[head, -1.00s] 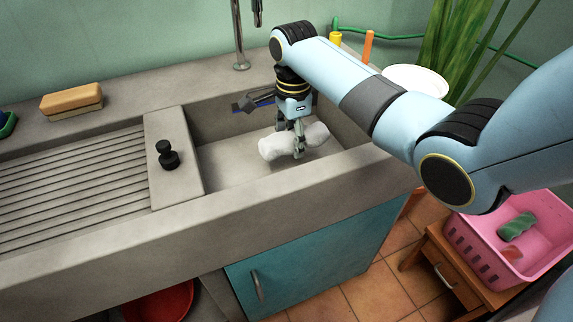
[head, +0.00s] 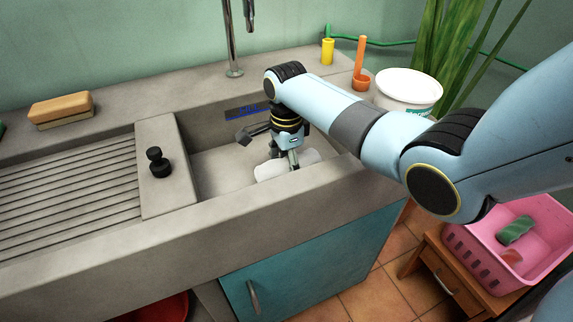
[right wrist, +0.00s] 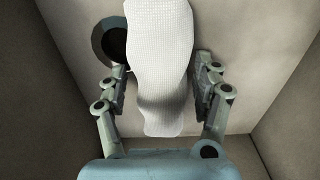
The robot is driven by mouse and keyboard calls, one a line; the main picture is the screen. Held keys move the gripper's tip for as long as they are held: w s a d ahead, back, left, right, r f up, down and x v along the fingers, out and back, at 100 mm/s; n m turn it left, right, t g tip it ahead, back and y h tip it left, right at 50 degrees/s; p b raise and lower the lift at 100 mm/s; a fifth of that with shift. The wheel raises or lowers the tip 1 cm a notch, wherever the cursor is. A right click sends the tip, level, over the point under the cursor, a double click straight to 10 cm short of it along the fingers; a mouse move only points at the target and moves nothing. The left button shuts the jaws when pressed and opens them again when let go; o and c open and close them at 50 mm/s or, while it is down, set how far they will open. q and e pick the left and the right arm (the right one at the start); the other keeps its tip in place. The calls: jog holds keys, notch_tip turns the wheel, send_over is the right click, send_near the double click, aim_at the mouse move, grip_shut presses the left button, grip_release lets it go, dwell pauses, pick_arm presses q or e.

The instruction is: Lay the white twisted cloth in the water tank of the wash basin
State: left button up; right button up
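The white twisted cloth (head: 287,168) is inside the water tank (head: 222,172) of the grey wash basin, low behind the front wall, which hides part of it. My right gripper (head: 285,157) reaches down into the tank over it. A dark round drain (right wrist: 110,42) shows beside the cloth. I cannot tell whether the cloth touches the tank floor. My left gripper is not in view.
The tank walls enclose the gripper. A black knob (head: 159,163) stands on the ledge left of the tank. A pink basket (head: 487,262) is lower right.

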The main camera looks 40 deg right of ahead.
aim_at(287, 160)
jog(key=shift+o, duration=0.2)
notch_tip(287, 160, up, 12)
jog(key=p, duration=0.2)
jog(key=shift+r+p, duration=0.2)
jog(key=shift+p, duration=0.15)
dwell(0.4)
